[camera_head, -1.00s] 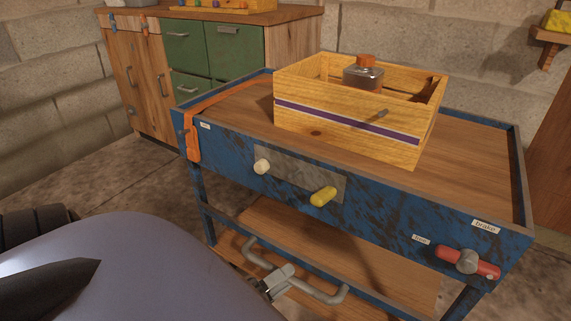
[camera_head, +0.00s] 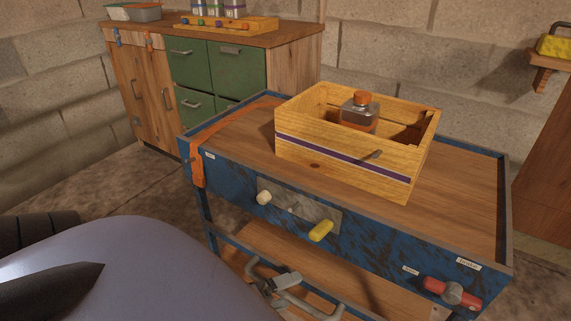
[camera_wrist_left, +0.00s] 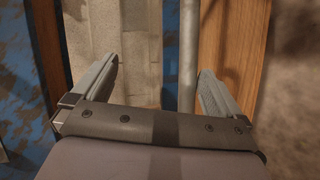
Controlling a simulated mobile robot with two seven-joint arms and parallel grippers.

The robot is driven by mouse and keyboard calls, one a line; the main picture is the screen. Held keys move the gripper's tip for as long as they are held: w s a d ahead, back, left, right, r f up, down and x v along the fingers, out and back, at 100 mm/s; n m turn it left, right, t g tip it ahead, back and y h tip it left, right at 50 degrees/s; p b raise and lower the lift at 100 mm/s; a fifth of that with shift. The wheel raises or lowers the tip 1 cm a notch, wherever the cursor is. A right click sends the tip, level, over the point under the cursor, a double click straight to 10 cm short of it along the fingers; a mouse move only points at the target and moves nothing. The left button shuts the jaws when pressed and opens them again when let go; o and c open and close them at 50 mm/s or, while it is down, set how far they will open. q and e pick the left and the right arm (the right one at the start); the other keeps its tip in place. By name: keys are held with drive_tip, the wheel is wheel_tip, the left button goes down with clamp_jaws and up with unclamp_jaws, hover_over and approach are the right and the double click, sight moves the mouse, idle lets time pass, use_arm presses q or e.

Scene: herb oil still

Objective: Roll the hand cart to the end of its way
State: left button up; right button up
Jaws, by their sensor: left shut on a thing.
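The hand cart (camera_head: 470,225) has a blue, worn metal frame and a wooden top. A grey bent handle bar (camera_head: 312,308) sticks out low on its near side. My left gripper (camera_head: 280,284) is shut on this handle bar; my own arm hides part of the grip. In the left wrist view, the grey bar (camera_wrist_left: 187,60) runs between the two fingers. A red lever (camera_head: 440,288) sits at the cart's right front, below small labels reading brake and, less clearly, free. My right gripper is not in view.
A wooden crate (camera_head: 340,165) with a purple stripe stands on the cart, with an orange-capped bottle (camera_head: 358,112) inside. A cabinet with green drawers (camera_head: 235,70) stands behind left. A wall shelf (camera_head: 551,62) is at the upper right. Bare floor (camera_head: 130,190) shows left of the cart.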

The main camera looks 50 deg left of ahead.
use_arm(q)
drive_tip(key=r+t, duration=0.2)
drive_tip(key=r, duration=0.3)
drive_tip(key=r+t+p, duration=0.1)
drive_tip(key=r, duration=0.4)
drive_tip(key=w+r+t, duration=0.1)
drive_tip(key=r+t, duration=0.1)
drive_tip(key=r, duration=0.4)
drive_tip(key=shift+a+t+p, duration=0.3)
drive_tip(key=shift+a+p, duration=0.05)
drive_tip(key=shift+p, duration=0.05)
drive_tip(key=c, duration=0.5)
drive_tip(key=shift+r, duration=0.15)
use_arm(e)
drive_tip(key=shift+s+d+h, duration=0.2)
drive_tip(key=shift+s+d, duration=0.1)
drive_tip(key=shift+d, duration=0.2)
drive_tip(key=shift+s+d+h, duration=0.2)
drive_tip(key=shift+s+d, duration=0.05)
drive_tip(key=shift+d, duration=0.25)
use_arm(q)
drive_tip(key=shift+d+f, duration=0.1)
drive_tip(key=shift+f, duration=0.1)
